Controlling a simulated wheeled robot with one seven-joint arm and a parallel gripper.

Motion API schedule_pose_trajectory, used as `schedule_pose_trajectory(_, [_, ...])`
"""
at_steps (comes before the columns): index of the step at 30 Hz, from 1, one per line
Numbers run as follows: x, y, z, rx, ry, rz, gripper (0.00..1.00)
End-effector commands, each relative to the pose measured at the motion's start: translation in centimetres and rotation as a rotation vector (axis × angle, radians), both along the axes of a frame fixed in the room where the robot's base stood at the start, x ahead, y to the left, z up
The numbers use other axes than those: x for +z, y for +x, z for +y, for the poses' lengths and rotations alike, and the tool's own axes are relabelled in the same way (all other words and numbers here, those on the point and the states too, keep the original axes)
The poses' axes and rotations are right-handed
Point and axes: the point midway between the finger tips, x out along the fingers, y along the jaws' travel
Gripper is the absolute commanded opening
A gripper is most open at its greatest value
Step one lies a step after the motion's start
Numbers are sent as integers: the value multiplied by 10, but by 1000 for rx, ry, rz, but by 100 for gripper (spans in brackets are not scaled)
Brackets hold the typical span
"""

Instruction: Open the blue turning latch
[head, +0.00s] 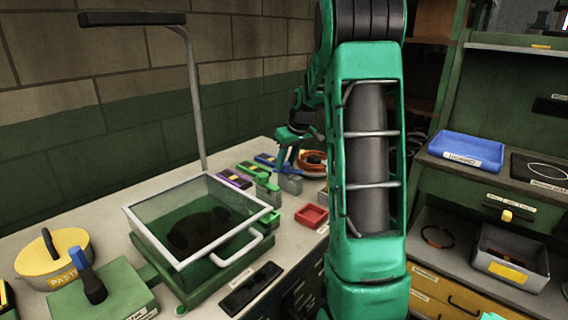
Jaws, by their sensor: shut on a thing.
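My gripper (287,157) is at the far part of the bench, small in the head view and partly behind my own arm. It points down and is shut on a small blue part, which looks like the blue turning latch (266,160), among a row of small coloured pieces. The contact is too small to see clearly, and I cannot tell how far the latch is turned.
A glass-lidded green box (190,285) stands in front. A green block with a blue and black lever (92,285) and a yellow pot (50,262) are at left. A red tray (311,216) lies near the bench edge. Shelves with a blue tray (465,150) stand at right.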

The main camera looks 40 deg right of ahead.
Motion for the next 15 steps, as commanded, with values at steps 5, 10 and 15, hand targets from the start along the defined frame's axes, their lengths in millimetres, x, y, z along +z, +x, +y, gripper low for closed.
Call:
schedule_pose_trajectory(5, [0, 1, -2, 169, 0, -1, 7])
schedule_pose_trajectory(10, [0, 1, -4, 330, 0, -1, 7])
schedule_pose_trajectory(15, [0, 2, -5, 492, -1, -2, 7])
